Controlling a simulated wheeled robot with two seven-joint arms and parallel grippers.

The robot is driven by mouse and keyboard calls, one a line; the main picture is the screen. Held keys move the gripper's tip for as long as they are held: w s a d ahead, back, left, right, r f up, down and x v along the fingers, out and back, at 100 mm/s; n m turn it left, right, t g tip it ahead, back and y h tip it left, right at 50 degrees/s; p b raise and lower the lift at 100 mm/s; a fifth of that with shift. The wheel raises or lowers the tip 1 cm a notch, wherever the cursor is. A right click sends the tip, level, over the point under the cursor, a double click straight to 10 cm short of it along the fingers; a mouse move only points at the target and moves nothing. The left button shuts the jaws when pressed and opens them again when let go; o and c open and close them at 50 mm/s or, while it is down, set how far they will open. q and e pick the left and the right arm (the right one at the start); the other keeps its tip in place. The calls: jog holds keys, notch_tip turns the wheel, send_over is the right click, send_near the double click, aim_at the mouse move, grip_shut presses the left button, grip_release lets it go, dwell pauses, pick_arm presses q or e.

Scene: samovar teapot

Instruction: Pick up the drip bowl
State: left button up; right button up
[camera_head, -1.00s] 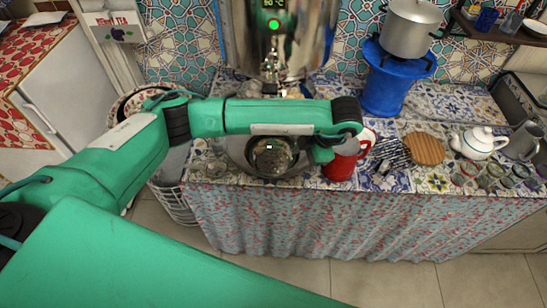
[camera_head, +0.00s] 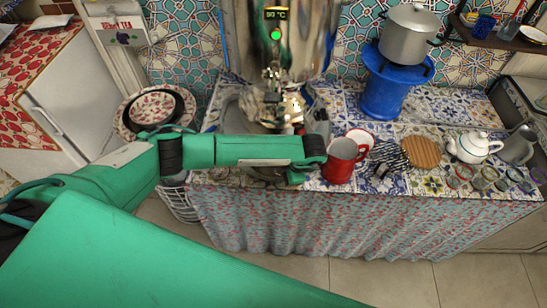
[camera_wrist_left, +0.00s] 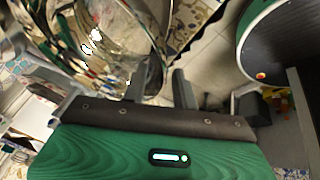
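The drip bowl shows in the left wrist view as a shiny, reflective round bowl (camera_wrist_left: 118,35) with a curved rim. In the head view my left forearm lies across the spot below the samovar tap and hides most of the bowl. In the left wrist view the two fingers of the gripper (camera_wrist_left: 158,88) stand apart, close to the bowl's rim. I cannot tell whether they touch it. My right gripper is out of view.
A red mug (camera_head: 339,163) stands close right of my left arm. A blue stand (camera_head: 387,92) holds a grey pot (camera_head: 408,32) behind.

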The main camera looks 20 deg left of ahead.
pick_arm(q)
jog(key=shift+a+f, duration=0.15)
jog(key=shift+f, duration=0.15)
grip_shut()
jog(key=shift+r, duration=0.2)
jog(key=shift+r+b, duration=1.25)
jog(key=shift+r, duration=3.5)
